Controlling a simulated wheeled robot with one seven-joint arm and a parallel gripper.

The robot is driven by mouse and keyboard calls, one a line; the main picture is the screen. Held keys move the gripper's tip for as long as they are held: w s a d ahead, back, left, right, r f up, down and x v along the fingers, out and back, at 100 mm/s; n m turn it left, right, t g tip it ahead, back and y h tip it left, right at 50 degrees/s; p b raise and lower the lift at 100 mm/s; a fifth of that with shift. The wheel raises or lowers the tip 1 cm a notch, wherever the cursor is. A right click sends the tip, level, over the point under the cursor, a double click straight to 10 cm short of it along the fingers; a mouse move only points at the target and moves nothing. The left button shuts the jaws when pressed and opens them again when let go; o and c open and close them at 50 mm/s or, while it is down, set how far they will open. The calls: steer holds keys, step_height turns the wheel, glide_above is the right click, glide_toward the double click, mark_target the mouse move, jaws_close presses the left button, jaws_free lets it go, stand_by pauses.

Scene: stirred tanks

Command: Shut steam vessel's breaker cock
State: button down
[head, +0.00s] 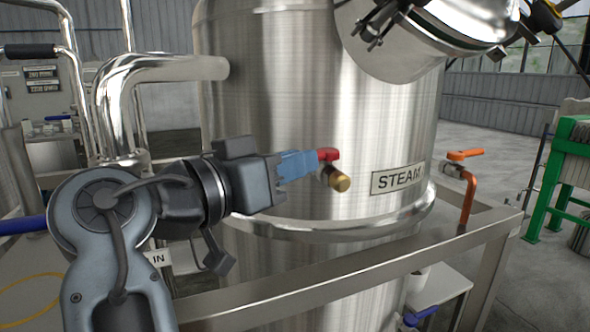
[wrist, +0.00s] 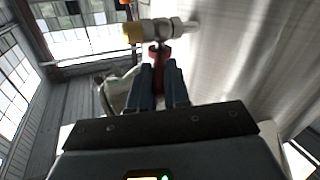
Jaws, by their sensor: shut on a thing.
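The steam vessel (head: 300,120) is a large polished steel tank with a STEAM label (head: 397,179). A small brass cock (head: 339,180) with a red handle (head: 328,154) sticks out of its side, left of the label. My gripper (head: 312,160) reaches in from the left with its blue fingers shut on the red handle. In the wrist view, the fingers (wrist: 163,75) close around the red handle (wrist: 158,55), with the brass and steel cock body (wrist: 150,31) just beyond. The fingers hide part of the handle.
A steel frame rail (head: 350,272) runs in front of the vessel. An orange valve with an orange pipe (head: 467,190) stands at the right, near a green rack (head: 560,165). Bent steel pipes (head: 120,90) rise at the left, close to my arm. Open floor lies at the back right.

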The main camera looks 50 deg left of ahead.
steer(key=shift+f, duration=0.1)
steer(key=c, duration=1.1)
jaws_free()
steer(key=s+b, duration=0.1)
steer(key=s, duration=0.6)
steer(key=shift+s+d, duration=0.3)
steer(key=shift+s, duration=0.05)
